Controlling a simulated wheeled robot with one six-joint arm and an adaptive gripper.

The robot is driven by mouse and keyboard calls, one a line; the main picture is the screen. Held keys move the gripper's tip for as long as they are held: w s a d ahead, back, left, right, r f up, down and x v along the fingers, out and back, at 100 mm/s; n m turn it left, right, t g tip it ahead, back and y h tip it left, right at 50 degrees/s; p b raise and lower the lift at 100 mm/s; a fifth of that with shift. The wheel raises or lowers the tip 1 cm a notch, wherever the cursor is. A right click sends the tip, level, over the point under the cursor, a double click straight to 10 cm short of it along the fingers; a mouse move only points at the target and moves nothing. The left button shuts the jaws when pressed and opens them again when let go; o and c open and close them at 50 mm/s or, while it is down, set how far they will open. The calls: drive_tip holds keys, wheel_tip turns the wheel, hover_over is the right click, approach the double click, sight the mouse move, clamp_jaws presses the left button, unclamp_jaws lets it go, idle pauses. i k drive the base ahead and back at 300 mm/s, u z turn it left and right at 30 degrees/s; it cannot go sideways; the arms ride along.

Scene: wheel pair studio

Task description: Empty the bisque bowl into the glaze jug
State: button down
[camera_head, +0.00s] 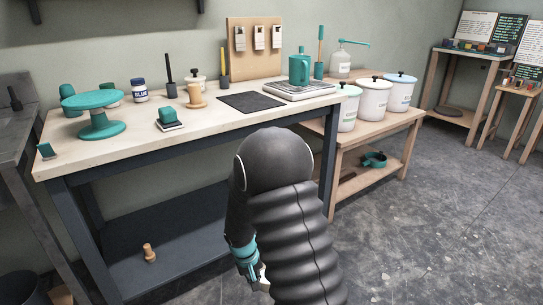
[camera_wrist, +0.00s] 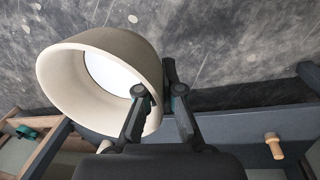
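The bisque bowl (camera_wrist: 68,85) is pale beige and shows in the wrist view, with a smooth white filling (camera_wrist: 108,74) inside. My gripper (camera_wrist: 160,95) is shut on its wall, one finger inside the bowl and one outside. In the head view my gripper (camera_head: 262,280) is low in front of the workbench, partly behind my arm, and the bowl is hidden there. A teal jug (camera_head: 299,69), which looks like the glaze jug, stands upright on a flat grey scale-like slab (camera_head: 300,91) at the bench's back right. The inside of the jug does not show.
The workbench (camera_head: 70,159) also bears a teal turntable (camera_head: 98,112), a blue-labelled jar (camera_head: 139,90) and a dark mat (camera_head: 251,102). White lidded buckets (camera_head: 374,99) stand on a lower bench to the right. A wooden peg (camera_head: 149,253) stands on the lower shelf. The right floor is clear.

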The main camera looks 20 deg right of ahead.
sight(300, 66)
drive_tip(key=u, duration=0.25)
drive_tip(key=k, duration=0.6)
drive_tip(key=z, duration=0.2)
drive_tip(key=i, duration=0.45)
drive_tip(key=z, duration=0.95)
drive_tip(key=i, duration=0.5)
drive_tip(key=z, duration=0.25)
